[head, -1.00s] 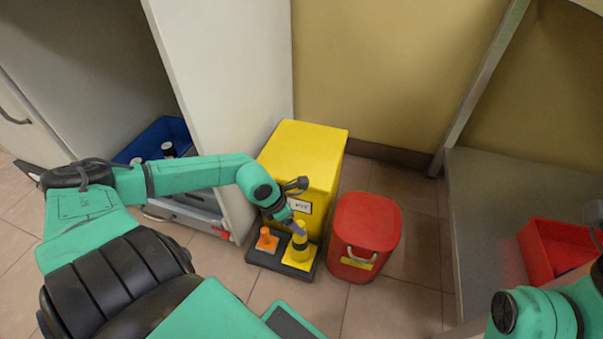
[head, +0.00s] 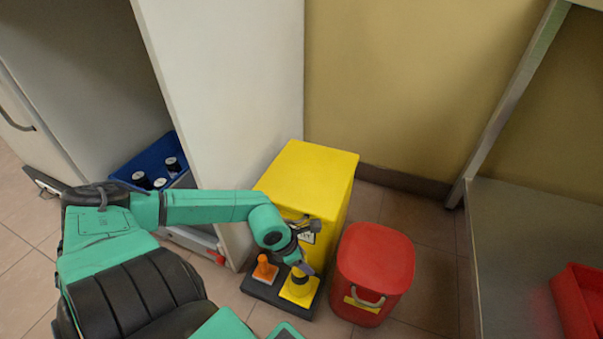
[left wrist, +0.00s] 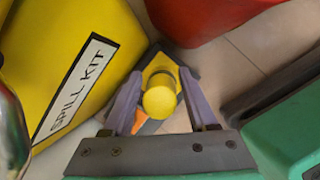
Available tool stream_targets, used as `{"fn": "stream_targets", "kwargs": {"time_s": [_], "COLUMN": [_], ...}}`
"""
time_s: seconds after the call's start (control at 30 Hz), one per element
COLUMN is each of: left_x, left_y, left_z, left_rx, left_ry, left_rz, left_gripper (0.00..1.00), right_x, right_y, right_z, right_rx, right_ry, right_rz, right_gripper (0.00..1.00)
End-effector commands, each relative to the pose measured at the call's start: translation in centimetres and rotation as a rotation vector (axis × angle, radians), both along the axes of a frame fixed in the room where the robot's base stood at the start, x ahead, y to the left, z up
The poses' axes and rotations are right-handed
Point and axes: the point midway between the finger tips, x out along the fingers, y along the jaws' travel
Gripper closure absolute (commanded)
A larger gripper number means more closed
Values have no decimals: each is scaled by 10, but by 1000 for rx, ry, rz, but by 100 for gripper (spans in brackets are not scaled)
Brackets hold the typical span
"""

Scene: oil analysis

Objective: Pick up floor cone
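A yellow floor cone (head: 298,289) with a square base stands upright on a dark tray (head: 268,293) on the floor. A smaller orange cone (head: 264,268) stands to its left on the same tray. My left gripper (head: 303,270) is at the top of the yellow cone and hides part of it. In the left wrist view the yellow cone (left wrist: 159,100) lies between the two purple fingers of my left gripper (left wrist: 160,85). The fingers are apart, one on each side, with a small gap showing. The orange cone is mostly hidden there. My right gripper is out of view.
A yellow spill kit bin (head: 310,175) stands right behind the cones. A red lidded bin (head: 375,265) is close on the right. An open cabinet door (head: 225,90) is on the left, with a blue crate (head: 140,160) of bottles beyond it.

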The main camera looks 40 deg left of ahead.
Motion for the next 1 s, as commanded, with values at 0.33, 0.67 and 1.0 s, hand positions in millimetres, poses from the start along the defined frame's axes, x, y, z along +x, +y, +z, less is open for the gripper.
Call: {"fn": "stream_targets", "kwargs": {"time_s": [0.33,0.67,1.0], "left_x": [0,0,0], "left_y": [0,0,0], "left_z": [0,0,0], "left_rx": [0,0,0], "left_ry": [1,1,1], "left_rz": [0,0,0], "left_gripper": [100,100,100], "right_x": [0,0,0], "right_y": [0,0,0], "right_z": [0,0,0], "right_rx": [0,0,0], "right_ry": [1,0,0], "right_rz": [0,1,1], "right_gripper": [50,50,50]}}
